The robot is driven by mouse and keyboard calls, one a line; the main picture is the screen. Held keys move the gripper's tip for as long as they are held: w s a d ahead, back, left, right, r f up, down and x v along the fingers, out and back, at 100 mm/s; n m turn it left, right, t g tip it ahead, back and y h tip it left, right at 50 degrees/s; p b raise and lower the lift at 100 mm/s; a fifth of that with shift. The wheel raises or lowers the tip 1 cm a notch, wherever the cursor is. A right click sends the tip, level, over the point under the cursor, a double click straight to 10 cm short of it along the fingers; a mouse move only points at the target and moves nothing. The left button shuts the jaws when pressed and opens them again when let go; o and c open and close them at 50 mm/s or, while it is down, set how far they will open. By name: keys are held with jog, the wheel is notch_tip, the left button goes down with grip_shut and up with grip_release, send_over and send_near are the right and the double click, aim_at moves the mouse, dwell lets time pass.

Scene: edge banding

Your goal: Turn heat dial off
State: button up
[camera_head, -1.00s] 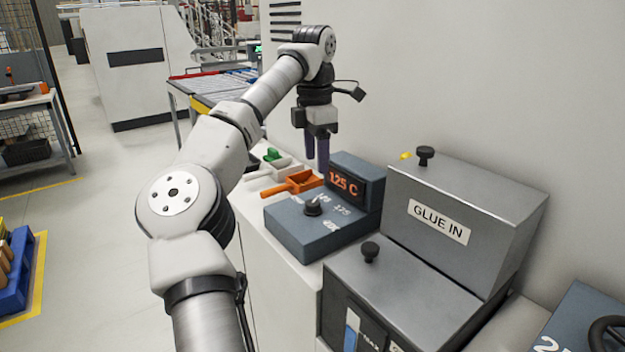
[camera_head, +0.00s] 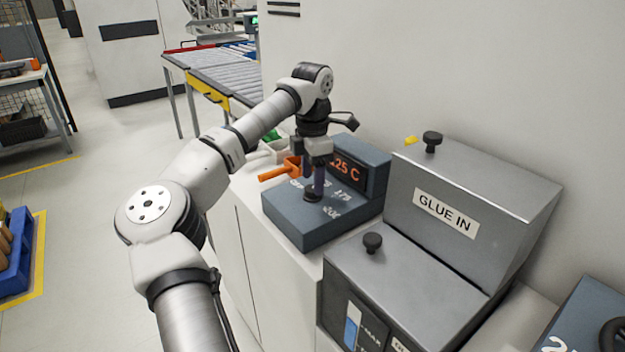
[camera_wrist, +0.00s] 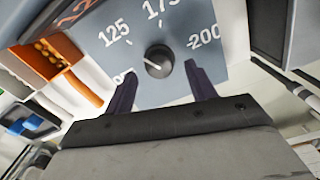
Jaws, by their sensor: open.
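The heat dial (camera_wrist: 159,60) is a round black knob with a white pointer line on a blue-grey control box (camera_head: 297,233). In the wrist view its pointer is turned toward the left side, between the 125 mark and a partly hidden mark. The display (camera_head: 347,170) on the box reads 125 C in orange. My gripper (camera_wrist: 164,80) is open, with its two purple fingers on either side of the dial, slightly short of its centre in the wrist view. In the head view my gripper (camera_head: 312,190) points down over the dial and mostly hides it. I cannot tell whether the fingers touch it.
A grey glue box (camera_head: 470,200) labelled GLUE IN, with black knobs (camera_head: 373,242), stands close on the right. The wall is behind. Open floor lies to the left.

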jog(key=shift+f, duration=1.2)
jog(key=c, duration=1)
jog(key=n, duration=0.6)
jog(key=shift+b, duration=0.3)
jog(key=n, duration=0.5)
jog(key=shift+n+b, duration=0.4)
